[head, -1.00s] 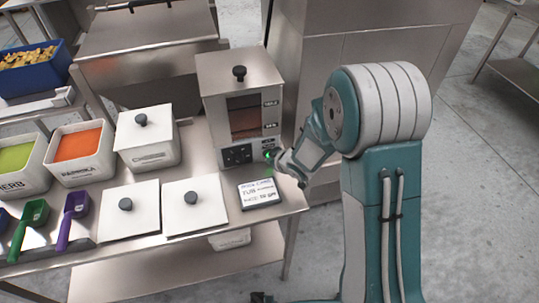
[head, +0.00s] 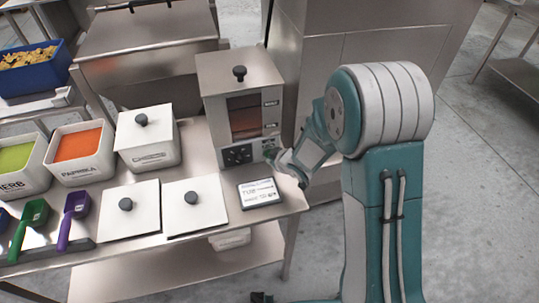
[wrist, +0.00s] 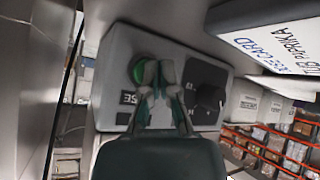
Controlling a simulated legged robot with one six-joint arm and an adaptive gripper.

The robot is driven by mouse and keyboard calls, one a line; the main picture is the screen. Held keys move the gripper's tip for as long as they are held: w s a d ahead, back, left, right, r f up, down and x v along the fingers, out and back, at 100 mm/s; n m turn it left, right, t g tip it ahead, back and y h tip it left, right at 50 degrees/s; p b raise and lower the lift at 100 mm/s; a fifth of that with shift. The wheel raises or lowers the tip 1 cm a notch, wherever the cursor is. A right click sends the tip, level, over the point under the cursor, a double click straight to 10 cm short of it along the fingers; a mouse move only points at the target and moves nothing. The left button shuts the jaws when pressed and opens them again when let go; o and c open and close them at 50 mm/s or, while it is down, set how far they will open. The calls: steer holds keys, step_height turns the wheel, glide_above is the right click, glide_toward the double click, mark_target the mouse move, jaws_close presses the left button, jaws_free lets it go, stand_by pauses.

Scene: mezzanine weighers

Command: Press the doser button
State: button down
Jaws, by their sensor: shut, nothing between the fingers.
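The doser (head: 238,112) is a steel box with a black-knobbed lid and a window showing orange powder, standing at the bench's right end. In the wrist view, its light front panel (wrist: 115,85) carries a round green button (wrist: 138,66) and a black knob (wrist: 208,97). My gripper (wrist: 158,72) is shut and empty, its fingertips overlapping the button's right edge in the picture. I cannot tell whether they touch it. In the head view, my gripper (head: 270,155) is at the panel's lower right, and hides most of the button.
A card (head: 260,193) lies on the bench in front of the doser. White lids (head: 194,205), a paprika tub (head: 82,153), a herb tub (head: 22,168) and coloured scoops (head: 72,217) are to the left. A steel cabinet (head: 365,70) stands behind; open floor lies right.

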steer(key=shift+s, duration=0.1)
steer(key=shift+s+d, duration=0.25)
steer(key=shift+s, duration=0.7)
steer(key=shift+s+d, duration=0.3)
steer(key=shift+s, duration=0.6)
steer(key=shift+s+d, duration=0.25)
steer(key=shift+s, duration=0.7)
steer(key=s+d+r+m+h, duration=0.25)
steer(key=d+r, duration=0.25)
steer(key=r, duration=0.3)
steer(key=s+d+r+m+h, duration=0.1)
steer(key=d+r+m+h, duration=0.15)
steer(key=d+r, duration=0.35)
steer(key=s+d+r+m+g, duration=0.1)
steer(key=s+r+m, duration=0.2)
steer(key=s, duration=0.6)
steer(key=s+d+r+m+g, duration=0.1)
steer(key=s+r+m, duration=0.1)
steer(key=s+r, duration=0.6)
steer(key=shift+s+d+r+m, duration=0.2)
steer(key=shift+s+d+m, duration=0.15)
steer(key=shift+s, duration=0.65)
